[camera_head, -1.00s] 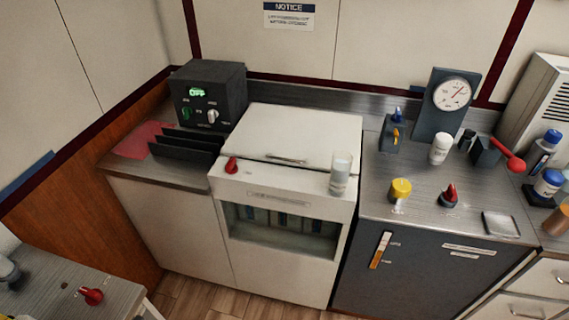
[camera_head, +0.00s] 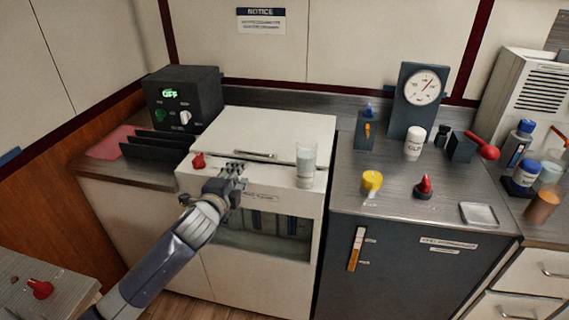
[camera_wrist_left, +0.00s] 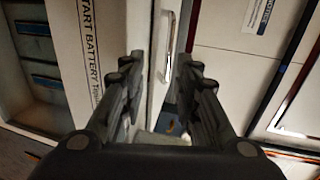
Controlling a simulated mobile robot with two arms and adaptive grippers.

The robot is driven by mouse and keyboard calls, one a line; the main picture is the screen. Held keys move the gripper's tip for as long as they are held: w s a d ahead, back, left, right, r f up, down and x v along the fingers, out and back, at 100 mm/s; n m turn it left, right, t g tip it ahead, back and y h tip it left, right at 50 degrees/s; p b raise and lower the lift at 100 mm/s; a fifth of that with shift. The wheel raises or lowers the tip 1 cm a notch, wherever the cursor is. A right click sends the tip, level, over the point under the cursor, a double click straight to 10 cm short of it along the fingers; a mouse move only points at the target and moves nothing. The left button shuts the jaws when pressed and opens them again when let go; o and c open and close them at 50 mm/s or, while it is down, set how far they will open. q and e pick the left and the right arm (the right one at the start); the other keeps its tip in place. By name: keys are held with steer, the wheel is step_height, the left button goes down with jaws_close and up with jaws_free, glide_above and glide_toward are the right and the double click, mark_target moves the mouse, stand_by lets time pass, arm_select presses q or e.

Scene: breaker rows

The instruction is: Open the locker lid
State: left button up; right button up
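The white locker has a flat, closed lid (camera_head: 275,130) with a metal handle (camera_head: 255,155) near its front edge. The handle also shows ahead of the fingers in the wrist view (camera_wrist_left: 168,45). My left gripper (camera_head: 236,170) reaches in over the locker's front ledge, just in front and left of the handle. In the wrist view the left gripper (camera_wrist_left: 155,80) has its fingers spread apart, with nothing held between them. A red knob (camera_head: 198,160) sits on the ledge left of the gripper. My right gripper is not in view.
A clear glass (camera_head: 306,165) stands on the ledge to the right of the handle. A dark control box (camera_head: 183,100) reading OFF and black dividers (camera_head: 165,147) stand left of the lid. A yellow knob (camera_head: 372,182) and white bottle (camera_head: 413,144) stand on the right counter.

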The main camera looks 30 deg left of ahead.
mark_target(252, 167)
arm_select(q)
steer(key=w, duration=0.4)
steer(key=shift+a+r, duration=0.25)
steer(key=shift+r, duration=0.05)
steer(key=x, duration=0.5)
steer(key=shift+w+p, duration=0.15)
steer(key=shift+p, duration=0.2)
steer(key=shift+x, duration=0.8)
steer(key=shift+d+f, duration=0.1)
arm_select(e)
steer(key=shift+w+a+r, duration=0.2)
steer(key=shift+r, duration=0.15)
arm_select(q)
steer(key=shift+c, duration=0.6)
jaws_close()
